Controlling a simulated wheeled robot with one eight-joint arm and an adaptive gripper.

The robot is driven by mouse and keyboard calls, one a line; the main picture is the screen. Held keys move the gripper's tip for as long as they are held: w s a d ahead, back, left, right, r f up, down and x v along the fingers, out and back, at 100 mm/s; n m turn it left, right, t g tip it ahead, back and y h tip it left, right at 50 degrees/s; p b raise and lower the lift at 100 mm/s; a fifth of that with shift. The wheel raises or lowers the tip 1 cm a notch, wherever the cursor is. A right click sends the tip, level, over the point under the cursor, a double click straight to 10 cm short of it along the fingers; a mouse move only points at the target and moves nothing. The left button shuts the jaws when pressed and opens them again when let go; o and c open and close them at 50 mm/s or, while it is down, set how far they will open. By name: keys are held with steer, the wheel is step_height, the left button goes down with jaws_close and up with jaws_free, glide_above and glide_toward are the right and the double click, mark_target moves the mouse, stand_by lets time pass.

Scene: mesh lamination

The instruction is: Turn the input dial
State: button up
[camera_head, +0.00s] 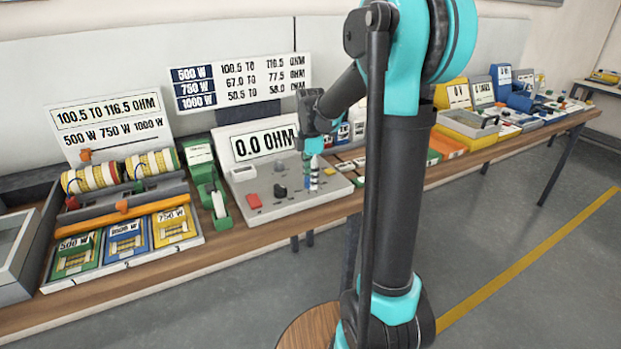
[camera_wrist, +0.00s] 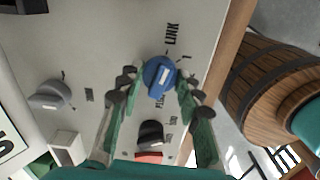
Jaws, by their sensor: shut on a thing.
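The grey meter box (camera_head: 300,200) stands on the bench, its display reading 0.0 OHM. In the wrist view, a blue dial (camera_wrist: 160,76) with a pale pointer mark sits on its panel, near the word LINK. A black dial (camera_wrist: 151,133) and a grey dial (camera_wrist: 52,96) are on the same panel. Which label belongs to the input dial is not clear. My gripper (camera_wrist: 158,85) is shut on the blue dial, one green-and-black finger on each side. In the head view my gripper (camera_head: 312,172) reaches down onto the panel and partly hides the dial.
A red button (camera_head: 254,201) and black knob (camera_head: 280,191) sit left of my gripper. A green tape dispenser (camera_head: 212,195) stands left of the box. Trays with coloured mesh cards (camera_head: 125,240) lie farther left. A wooden barrel (camera_wrist: 270,80) stands beside the bench edge.

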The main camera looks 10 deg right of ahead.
steer(key=m, duration=0.7)
steer(key=shift+m, duration=0.3)
steer(key=m, duration=0.3)
steer(key=shift+m, duration=2.1)
steer(key=o, duration=1.2)
steer(key=shift+c, duration=0.2)
